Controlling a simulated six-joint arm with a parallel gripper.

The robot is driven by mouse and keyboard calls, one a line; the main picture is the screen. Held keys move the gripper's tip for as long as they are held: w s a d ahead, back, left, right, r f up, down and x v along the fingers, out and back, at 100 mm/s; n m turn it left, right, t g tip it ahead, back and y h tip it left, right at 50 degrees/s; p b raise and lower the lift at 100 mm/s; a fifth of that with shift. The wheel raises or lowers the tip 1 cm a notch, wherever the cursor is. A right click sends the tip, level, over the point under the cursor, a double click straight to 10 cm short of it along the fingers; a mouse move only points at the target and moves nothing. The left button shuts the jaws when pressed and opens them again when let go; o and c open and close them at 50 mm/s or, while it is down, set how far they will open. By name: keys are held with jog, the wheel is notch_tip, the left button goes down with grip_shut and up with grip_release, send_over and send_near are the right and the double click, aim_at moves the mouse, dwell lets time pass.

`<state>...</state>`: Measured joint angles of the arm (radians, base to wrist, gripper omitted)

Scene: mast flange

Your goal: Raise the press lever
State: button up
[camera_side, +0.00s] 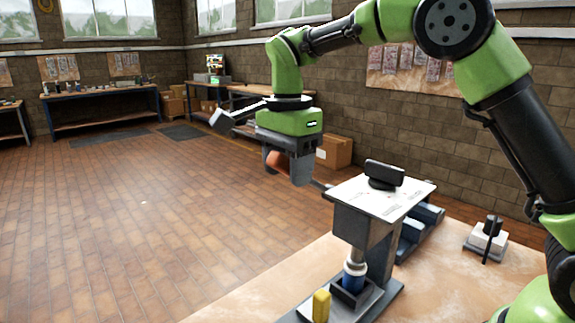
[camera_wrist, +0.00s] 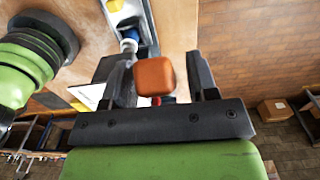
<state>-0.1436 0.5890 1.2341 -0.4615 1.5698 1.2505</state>
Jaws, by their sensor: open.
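The press (camera_side: 365,225) stands on the wooden bench, with a pale top plate and a dark grey body. Its lever (camera_side: 321,186) sticks out to the left from the head and ends in an orange handle (camera_side: 277,158). My gripper (camera_side: 289,166) points down at the lever's end, with its fingers around the handle. In the wrist view the orange handle (camera_wrist: 155,76) sits between the open fingers of my gripper (camera_wrist: 160,78), with a clear gap on the right. On the left the gap is small, and I cannot tell whether that finger touches. Part of the handle is hidden by a finger in the side view.
Under the press ram sits a blue part (camera_side: 353,279) in a dark holder. A yellow block (camera_side: 321,304) stands at the front of the press base. Open floor lies to the left.

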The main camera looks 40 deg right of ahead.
jog(key=shift+c, duration=0.4)
grip_shut()
jog(key=shift+d+r, duration=0.2)
jog(key=shift+d+r+y, duration=0.4)
jog(key=shift+y, duration=0.2)
jog(key=d+r+y, duration=0.4)
jog(key=d+y, duration=0.7)
jog(key=d, duration=0.1)
jog(key=shift+d, duration=0.35)
